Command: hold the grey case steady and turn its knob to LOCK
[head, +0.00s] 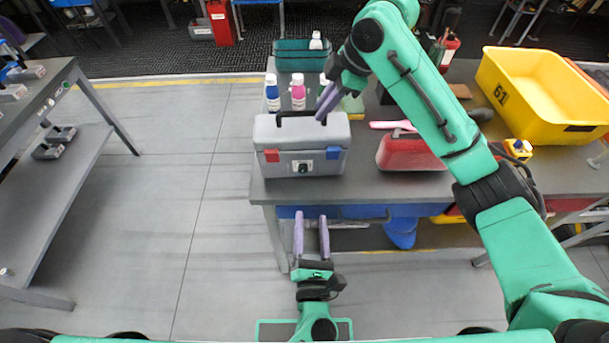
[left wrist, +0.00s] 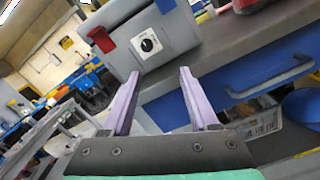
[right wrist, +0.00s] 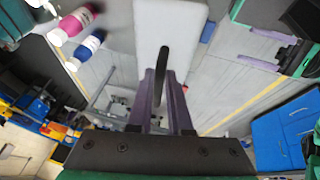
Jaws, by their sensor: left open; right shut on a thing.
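The grey case (head: 280,137) stands upright at the near left of the table, with a red latch and a blue latch on its front. Its dark knob (head: 303,168) sits on a white plate between the latches and also shows in the left wrist view (left wrist: 149,45); its mark is too small to read. My right gripper (head: 327,101) is shut on the case's black handle (right wrist: 163,62), above the lid. My left gripper (head: 311,222) is open and empty, in front of and below the knob, apart from the case.
Blue and pink bottles (head: 298,92) stand behind the case, with a green bin (head: 290,60) farther back. A red case (head: 405,153) lies to the right, and a yellow crate (head: 545,90) is at the far right. The table's front edge (head: 370,190) is near my left gripper.

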